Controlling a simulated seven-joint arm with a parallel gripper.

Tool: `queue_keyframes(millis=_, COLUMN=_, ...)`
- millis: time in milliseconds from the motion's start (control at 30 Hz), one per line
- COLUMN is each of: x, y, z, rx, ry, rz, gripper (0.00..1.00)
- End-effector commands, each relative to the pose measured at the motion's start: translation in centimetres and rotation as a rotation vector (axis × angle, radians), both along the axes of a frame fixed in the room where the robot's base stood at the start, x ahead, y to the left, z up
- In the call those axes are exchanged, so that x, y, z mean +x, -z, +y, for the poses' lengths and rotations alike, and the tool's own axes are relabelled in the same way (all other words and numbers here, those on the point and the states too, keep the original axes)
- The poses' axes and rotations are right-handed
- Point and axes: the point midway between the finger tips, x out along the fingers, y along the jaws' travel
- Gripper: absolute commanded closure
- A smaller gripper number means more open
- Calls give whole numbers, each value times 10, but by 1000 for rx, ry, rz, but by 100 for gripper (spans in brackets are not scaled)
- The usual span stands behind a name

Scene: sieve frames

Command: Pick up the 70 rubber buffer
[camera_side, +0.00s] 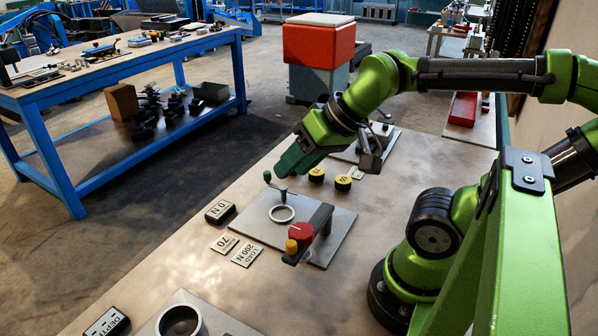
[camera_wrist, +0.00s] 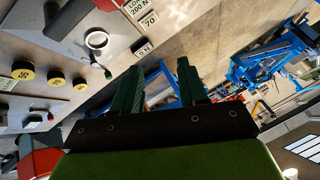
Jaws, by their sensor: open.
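Several black round buffers with yellow numbered tops lie on the bench. In the side view two show, one (camera_side: 316,174) nearer my gripper and one (camera_side: 343,183) to its right. In the wrist view three show in a row at the left: a left one (camera_wrist: 22,71), a middle one (camera_wrist: 55,77) and a right one (camera_wrist: 80,84). The numbers are too small to tell surely which is the 70. My gripper (camera_side: 295,160) is above the bench, left of the buffers in the side view. Its two green fingers (camera_wrist: 158,66) are apart and empty.
A grey plate (camera_side: 340,240) carries a white ring (camera_side: 281,213), a green-knobbed lever (camera_side: 267,175) and a red knob (camera_side: 301,234). Before it lie a "70" card (camera_side: 223,243), a "LOAD 200 N" card (camera_side: 247,255) and a "0 N" block (camera_side: 220,211). Another plate stands behind the buffers.

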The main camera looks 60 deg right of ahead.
Motion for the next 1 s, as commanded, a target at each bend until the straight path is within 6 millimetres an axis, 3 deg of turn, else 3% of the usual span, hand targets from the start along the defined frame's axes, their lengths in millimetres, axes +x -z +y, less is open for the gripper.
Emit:
queue_keyframes(millis=333, x=0, y=0, z=0, rx=0, ry=0, rz=0, gripper=56)
queue_keyframes(millis=567, x=0, y=0, z=0, rx=0, ry=0, rz=0, gripper=21)
queue_keyframes(millis=600, x=0, y=0, z=0, rx=0, ry=0, rz=0, gripper=19)
queue_keyframes(millis=867, x=0, y=0, z=-1, rx=0, ry=6, rz=1, gripper=19)
queue_keyframes(millis=1000, x=9, y=14, z=-18, rx=4, ry=71, rz=69, gripper=19)
